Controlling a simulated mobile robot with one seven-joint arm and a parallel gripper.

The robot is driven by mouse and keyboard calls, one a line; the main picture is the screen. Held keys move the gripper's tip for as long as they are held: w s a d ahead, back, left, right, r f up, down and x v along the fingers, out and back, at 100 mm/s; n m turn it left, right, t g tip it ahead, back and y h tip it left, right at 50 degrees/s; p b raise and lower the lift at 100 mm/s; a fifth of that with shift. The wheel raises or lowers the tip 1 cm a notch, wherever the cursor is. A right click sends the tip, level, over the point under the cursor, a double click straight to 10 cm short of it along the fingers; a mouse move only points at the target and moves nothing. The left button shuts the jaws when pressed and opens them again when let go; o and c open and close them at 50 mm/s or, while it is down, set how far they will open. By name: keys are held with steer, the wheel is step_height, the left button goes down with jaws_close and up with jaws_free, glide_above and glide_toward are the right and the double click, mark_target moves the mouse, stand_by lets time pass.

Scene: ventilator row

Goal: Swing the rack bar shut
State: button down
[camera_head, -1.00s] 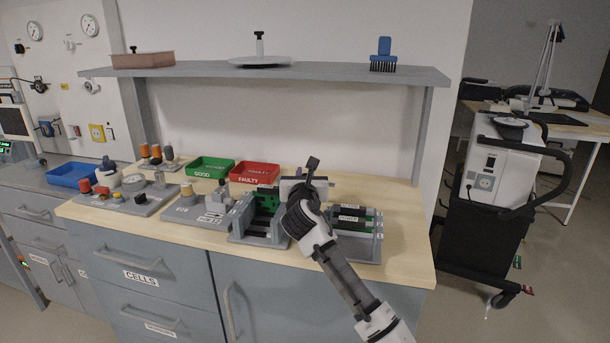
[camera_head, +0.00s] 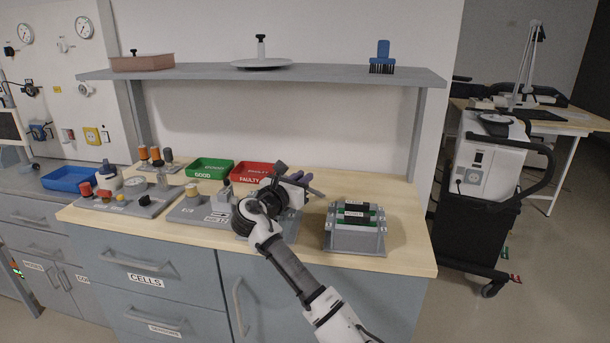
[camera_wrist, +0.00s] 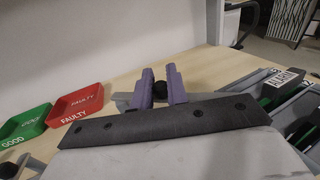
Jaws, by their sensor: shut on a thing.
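My gripper (camera_head: 302,182) has purple fingers, also seen in the wrist view (camera_wrist: 160,86). They are closed around a black knob (camera_wrist: 159,91). A grey bar (camera_wrist: 123,99) shows on both sides of the fingers at the knob and looks like the rack bar; the hand's dark edge hides part of it. In the head view my arm and wrist cover most of the left rack, and the bar cannot be made out there. The right rack (camera_head: 355,240) stands in plain view on the bench, with green boards and dark labelled modules in it.
The green GOOD tray (camera_head: 210,168) and red FAULTY tray (camera_head: 254,172) lie behind and left of my gripper. A grey shelf (camera_head: 330,75) spans above the bench. A grey fixture plate (camera_head: 187,213) lies to the left. The bench top (camera_head: 400,205) right of the right rack is clear.

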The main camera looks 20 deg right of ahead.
steer(key=shift+s+a+r+m+g+h+p, duration=0.1)
steer(key=shift+a+m+g+h+p, duration=0.3)
steer(key=shift+m+g+h+p, duration=0.4)
steer(key=shift+s+a+f+m+g+h+p, duration=0.1)
steer(key=shift+a+m+g+h+p, duration=0.2)
steer(key=shift+m+g, duration=0.6)
steer(key=shift+s+a+r+m+g+h+p, duration=0.1)
steer(key=shift+a+m+g+h+p, duration=0.35)
steer(key=shift+g, duration=0.75)
steer(key=c, duration=1.5)
jaws_free()
steer(key=shift+o, duration=0.2)
steer(key=b+v, duration=0.2)
steer(key=v, duration=1.2)
steer(key=shift+w+b, duration=0.1)
steer(key=shift+b, duration=0.25)
